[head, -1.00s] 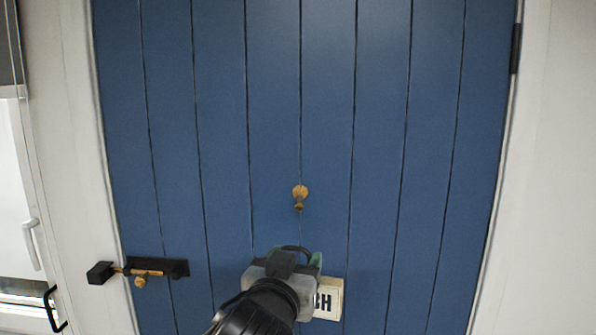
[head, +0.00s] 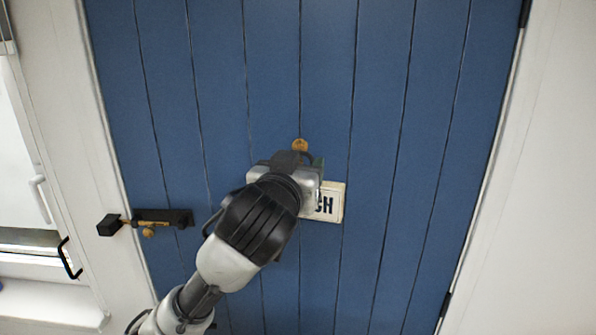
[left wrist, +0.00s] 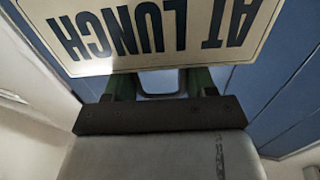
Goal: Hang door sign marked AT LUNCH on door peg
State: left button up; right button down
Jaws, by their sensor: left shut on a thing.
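The door sign (head: 331,203) is a cream plate with dark letters. In the left wrist view it reads AT LUNCH upside down (left wrist: 160,28). My left gripper (head: 312,168) is shut on the sign's upper part and holds it in front of the blue door, with green fingers beside a dark loop. The arm hides the sign's left part in the head view. The brass door peg (head: 300,145) shows just above the gripper, its lower part hidden. I cannot tell whether the loop touches the peg. My right gripper is not in view.
The blue plank door (head: 400,120) fills the middle. A black and brass latch (head: 165,220) sits at its left edge. A white window with a handle (head: 38,195) is at the far left. A white wall (head: 540,200) is on the right.

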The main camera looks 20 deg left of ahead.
pick_arm(q)
jog(key=shift+w+a+f, duration=0.1)
jog(key=shift+w+a, duration=0.15)
jog(key=shift+w, duration=0.65)
jog(key=shift+w+a+f, duration=0.1)
jog(key=shift+w+a, duration=0.2)
jog(key=shift+w, duration=0.6)
jog(key=shift+w+a, duration=0.25)
jog(key=shift+w, duration=0.65)
jog(key=shift+w+a+f+b, duration=0.15)
jog(key=shift+w+f+b, duration=0.2)
jog(key=shift+w+f, duration=0.3)
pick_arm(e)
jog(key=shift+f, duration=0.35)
pick_arm(q)
jog(key=o, duration=1.3)
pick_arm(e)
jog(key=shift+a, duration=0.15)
pick_arm(q)
jog(key=shift+s+f, duration=0.1)
jog(key=shift+s, duration=0.05)
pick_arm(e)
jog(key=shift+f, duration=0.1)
